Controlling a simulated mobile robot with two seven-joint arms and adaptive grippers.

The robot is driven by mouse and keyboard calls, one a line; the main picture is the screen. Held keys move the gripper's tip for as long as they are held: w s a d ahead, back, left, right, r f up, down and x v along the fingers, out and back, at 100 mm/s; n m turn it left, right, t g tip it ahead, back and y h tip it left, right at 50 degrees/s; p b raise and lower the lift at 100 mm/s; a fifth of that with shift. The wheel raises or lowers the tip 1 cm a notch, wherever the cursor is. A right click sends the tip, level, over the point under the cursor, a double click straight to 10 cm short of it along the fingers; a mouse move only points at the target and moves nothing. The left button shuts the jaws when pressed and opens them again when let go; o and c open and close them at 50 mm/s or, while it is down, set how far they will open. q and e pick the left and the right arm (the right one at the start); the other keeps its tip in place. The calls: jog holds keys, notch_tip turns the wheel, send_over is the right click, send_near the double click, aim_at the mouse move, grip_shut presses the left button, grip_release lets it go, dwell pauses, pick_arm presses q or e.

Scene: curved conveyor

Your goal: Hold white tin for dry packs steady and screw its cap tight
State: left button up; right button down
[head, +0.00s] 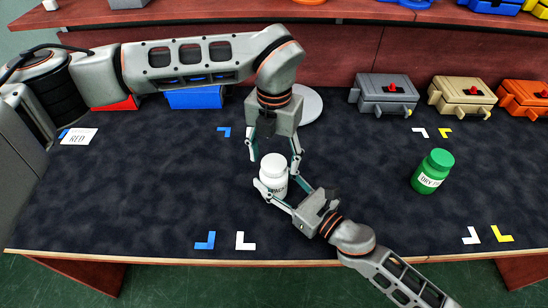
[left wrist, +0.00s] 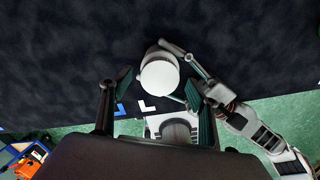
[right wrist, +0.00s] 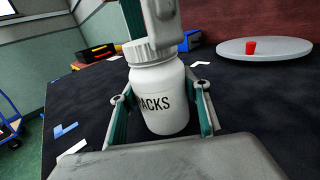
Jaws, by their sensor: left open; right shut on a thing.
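The white tin (head: 273,182) stands upright on the dark table mat, its label partly hidden; in the right wrist view the tin (right wrist: 162,100) reads "PACKS". Its white cap (head: 273,161) sits on top and fills the middle of the left wrist view (left wrist: 159,76). My right gripper (head: 276,190) is shut on the tin's body from the front right. My left gripper (head: 274,165) points down from above, open, with its fingers on either side of the cap. In the left wrist view its fingers stand apart around the cap, with gaps.
A green bottle (head: 432,171) stands to the right. Grey (head: 384,94), tan (head: 462,96) and orange (head: 524,99) boxes line the back right. A round grey plate (head: 308,104) is behind my left gripper. The mat left of the tin is mostly clear.

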pick_arm(q)
notch_tip(320, 180, up, 11)
dwell(0.4)
jog(key=shift+r, duration=0.1)
pick_arm(e)
jog(key=c, duration=1)
grip_release()
jog(key=v, duration=1.2)
